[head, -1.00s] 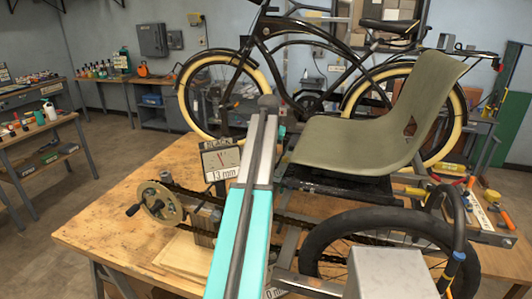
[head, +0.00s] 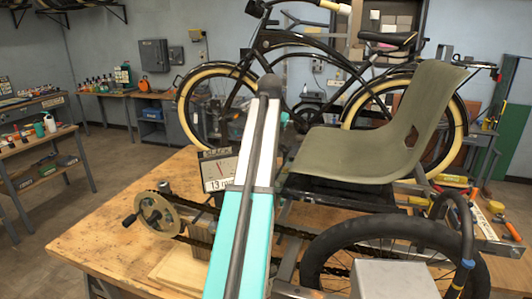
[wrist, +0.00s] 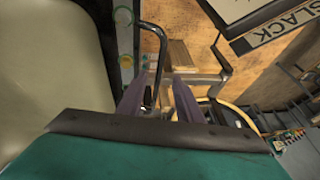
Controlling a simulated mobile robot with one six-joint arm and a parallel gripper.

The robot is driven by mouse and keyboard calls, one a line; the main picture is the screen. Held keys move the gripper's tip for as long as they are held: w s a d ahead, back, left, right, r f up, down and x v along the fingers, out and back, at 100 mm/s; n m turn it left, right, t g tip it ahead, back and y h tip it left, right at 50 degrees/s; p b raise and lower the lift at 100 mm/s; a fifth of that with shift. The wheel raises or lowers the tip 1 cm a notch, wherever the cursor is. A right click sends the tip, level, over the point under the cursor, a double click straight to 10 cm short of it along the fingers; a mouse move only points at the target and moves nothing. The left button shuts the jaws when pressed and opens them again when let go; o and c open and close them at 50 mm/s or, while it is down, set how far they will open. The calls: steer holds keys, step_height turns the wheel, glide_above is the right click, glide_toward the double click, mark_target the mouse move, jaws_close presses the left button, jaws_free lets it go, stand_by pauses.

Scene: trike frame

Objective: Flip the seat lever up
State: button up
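The olive seat (head: 345,152) stands on the trike frame in the head view, right of my arm. Its pale edge (wrist: 40,75) fills the left of the wrist view. A thin dark bent rod, which looks like the seat lever (wrist: 162,45), shows beside the seat in the wrist view. My gripper (wrist: 162,80) is open, its two purple-grey fingers apart. The rod's lower part runs down to the gap between them, near the left finger; I cannot tell whether they touch. In the head view my arm hides the lever and gripper.
A gauge sign (head: 217,172) stands left of my arm; a sign marked SLACK (wrist: 280,25) is close at the upper right of the wrist view. A chain wheel (head: 157,217), a black-tyred wheel (head: 318,250) and the wooden bench (head: 95,235) surround the frame. A bicycle stands behind.

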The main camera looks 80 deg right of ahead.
steer(key=shift+v, duration=1.45)
